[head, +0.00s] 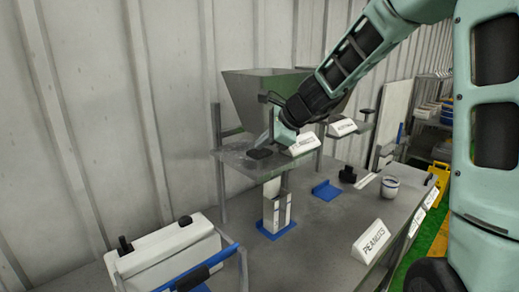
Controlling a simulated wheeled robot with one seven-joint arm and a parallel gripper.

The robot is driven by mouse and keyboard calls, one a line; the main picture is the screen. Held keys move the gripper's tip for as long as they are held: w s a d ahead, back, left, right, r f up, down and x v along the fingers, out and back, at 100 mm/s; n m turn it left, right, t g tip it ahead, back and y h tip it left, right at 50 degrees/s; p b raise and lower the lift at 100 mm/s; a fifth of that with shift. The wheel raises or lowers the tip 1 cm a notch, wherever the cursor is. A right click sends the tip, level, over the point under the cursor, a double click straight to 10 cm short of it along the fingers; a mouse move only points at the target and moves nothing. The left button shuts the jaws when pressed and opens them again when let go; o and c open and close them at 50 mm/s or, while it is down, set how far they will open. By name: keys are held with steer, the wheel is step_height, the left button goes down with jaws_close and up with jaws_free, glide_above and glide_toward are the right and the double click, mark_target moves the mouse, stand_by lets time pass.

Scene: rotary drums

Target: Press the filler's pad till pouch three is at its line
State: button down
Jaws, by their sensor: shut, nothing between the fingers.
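The filler is a grey metal hopper (248,92) on a frame with a shelf (236,157) below it. A small black pad (260,154) lies on that shelf. My gripper (265,140) is shut and empty, just above the pad; I cannot tell whether it touches. A white pouch (277,212) stands upright below the shelf in a blue holder (278,231). Its fill level and line are too small to read, and its top is partly hidden by the shelf.
A white machine with a blue frame (165,252) stands at the front left. A PEANUTS sign (371,241), a blue bracket (326,190) and a white cup (390,187) stand on the table to the right. White labels (304,144) sit beside my wrist.

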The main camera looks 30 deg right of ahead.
mark_target(263, 152)
steer(key=shift+f+b, duration=0.9)
steer(key=shift+f, duration=0.05)
stand_by(0.6)
stand_by(0.4)
steer(key=shift+r+p, duration=1.8)
steer(key=shift+r, duration=0.3)
steer(key=shift+r, duration=0.1)
step_height(263, 152, up, 5)
steer(key=p, duration=0.4)
steer(key=shift+a, duration=0.1)
